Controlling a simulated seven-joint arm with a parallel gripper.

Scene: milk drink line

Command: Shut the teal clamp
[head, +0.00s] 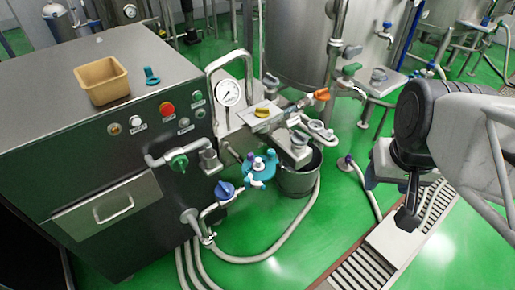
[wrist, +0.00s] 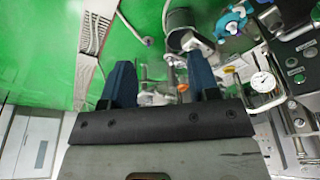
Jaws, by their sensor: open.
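A teal round fitting (head: 260,170) with white and purple parts is low beside the dark cabinet in the head view; a teal part also shows at the top of the wrist view (wrist: 232,20). A small teal piece with a ring (head: 152,77) lies on the cabinet top. I cannot tell which is the clamp, or whether it is open or shut. My gripper (head: 390,198) is at the right, well away from both teal things. In the wrist view its two dark blue fingers (wrist: 162,78) are spread with nothing held between them.
The dark cabinet (head: 120,140) carries a tan tray (head: 103,80), buttons and a drawer. A pressure gauge (head: 229,92), an orange-handled valve (head: 321,94) and a grey bucket (head: 300,178) stand near the round fitting. Hoses cross the green floor (head: 300,255). A floor grate (head: 360,270) runs below my gripper.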

